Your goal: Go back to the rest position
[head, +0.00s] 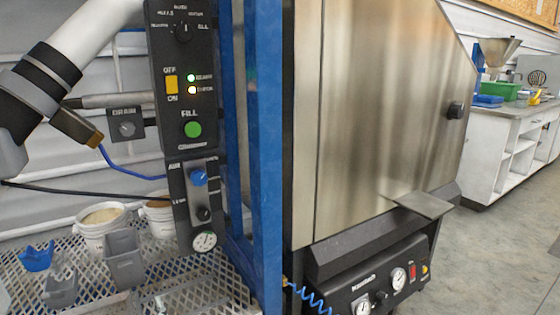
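Part of my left arm (50,70) comes in at the upper left, with a white tube and a dark joint in front of the corrugated wall. I see no fingers of my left gripper in this view. My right arm and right gripper are out of view. The task names no object to handle. A tall control panel (182,85) with a lit green button (193,130) and an orange switch (172,85) stands to the right of my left arm.
A blue upright post (265,150) and a large steel hopper (385,110) fill the middle. A shelf (435,203) juts from the hopper. White buckets (100,235), a grey scoop (122,260) and a blue scoop (37,257) stand on a mesh shelf (215,285). Floor (500,240) at right is clear.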

